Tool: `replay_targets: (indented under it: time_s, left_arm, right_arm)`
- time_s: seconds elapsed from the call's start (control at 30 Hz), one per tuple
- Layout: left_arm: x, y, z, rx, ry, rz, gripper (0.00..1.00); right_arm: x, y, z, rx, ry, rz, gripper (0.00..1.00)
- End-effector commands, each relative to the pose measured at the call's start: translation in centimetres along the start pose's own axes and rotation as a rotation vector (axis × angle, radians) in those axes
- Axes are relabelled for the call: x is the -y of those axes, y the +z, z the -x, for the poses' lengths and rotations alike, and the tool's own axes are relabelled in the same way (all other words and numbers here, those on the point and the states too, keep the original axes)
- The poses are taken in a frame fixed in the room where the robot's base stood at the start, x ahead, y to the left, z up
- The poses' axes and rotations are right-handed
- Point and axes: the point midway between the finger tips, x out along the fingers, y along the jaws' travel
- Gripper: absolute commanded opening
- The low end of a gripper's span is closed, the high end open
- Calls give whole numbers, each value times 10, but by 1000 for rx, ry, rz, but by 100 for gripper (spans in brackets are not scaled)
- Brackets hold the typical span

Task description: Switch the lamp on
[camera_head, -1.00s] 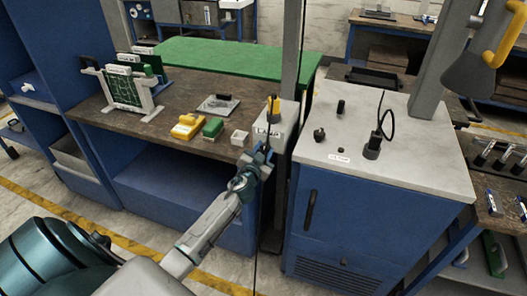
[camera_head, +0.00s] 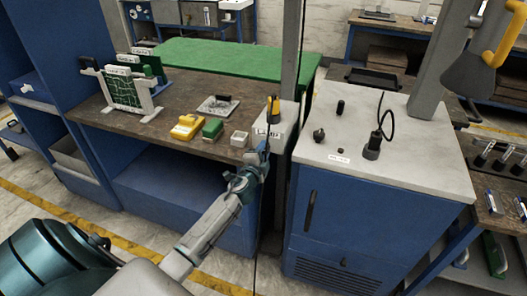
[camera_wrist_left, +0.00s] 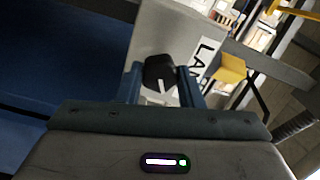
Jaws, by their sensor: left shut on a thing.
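A pale grey switch box (camera_head: 285,118) with a LAMP label (camera_head: 268,131) stands at the right end of the wooden bench. In the left wrist view, a black knob (camera_wrist_left: 160,70) with a white pointer sits on the box face (camera_wrist_left: 178,28), beside the partly visible label (camera_wrist_left: 205,58). My left gripper (camera_head: 264,152) is at the front of the box. In the wrist view its fingers (camera_wrist_left: 161,88) are on either side of the knob, shut on it. In the head view the knob is hidden by the gripper. A lamp head (camera_head: 468,72) hangs at the upper right.
Yellow (camera_head: 187,127) and green (camera_head: 213,128) blocks and a small white box (camera_head: 239,139) are on the bench left of my gripper. A blue cabinet (camera_head: 345,225) with a pale top stands to the right.

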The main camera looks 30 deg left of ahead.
Motion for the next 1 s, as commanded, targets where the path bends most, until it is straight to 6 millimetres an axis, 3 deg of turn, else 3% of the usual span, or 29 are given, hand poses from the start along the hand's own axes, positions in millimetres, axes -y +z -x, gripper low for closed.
replay_targets:
  time_s: [0.5,1.0]
  left_arm:
    - [-1,0,0,2,1,-403,11]
    - [-1,1,0,1,1,-525,11]
  right_arm:
    - [0,-1,7,0,0,0,36]
    - [0,-1,9,0,0,0,36]
